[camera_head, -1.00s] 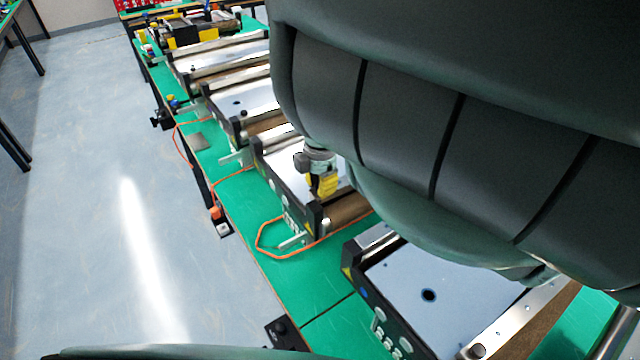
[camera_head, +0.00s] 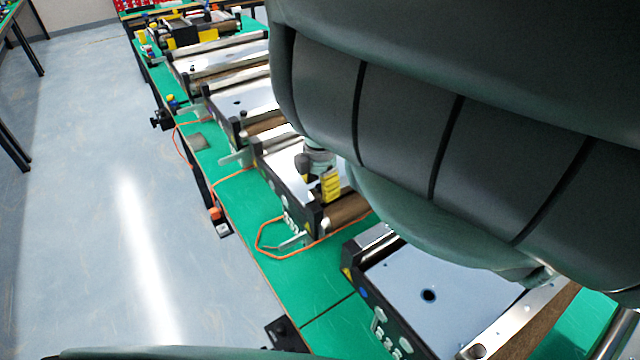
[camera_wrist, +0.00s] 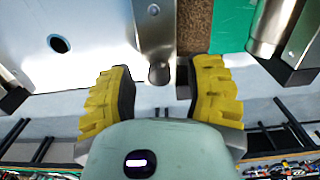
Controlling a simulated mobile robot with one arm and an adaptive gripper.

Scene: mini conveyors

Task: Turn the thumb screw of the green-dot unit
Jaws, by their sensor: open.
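My gripper (camera_head: 322,186) is over the middle conveyor unit (camera_head: 284,160) in the head view, with one yellow finger showing. In the wrist view my gripper (camera_wrist: 162,88) is open, its two yellow fingers wide apart. A small rounded metal knob (camera_wrist: 159,74), which looks like a thumb screw, sits at the end of a metal strip between the fingertips, with gaps on both sides. No green dot shows in either view, so I cannot confirm which unit this is.
A nearer unit (camera_head: 430,290) with a blue dot (camera_head: 364,294) stands at lower right. More units stand behind along the green table (camera_head: 300,285). An orange cable (camera_head: 262,243) loops by the table's left edge. Open floor (camera_head: 90,220) lies left.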

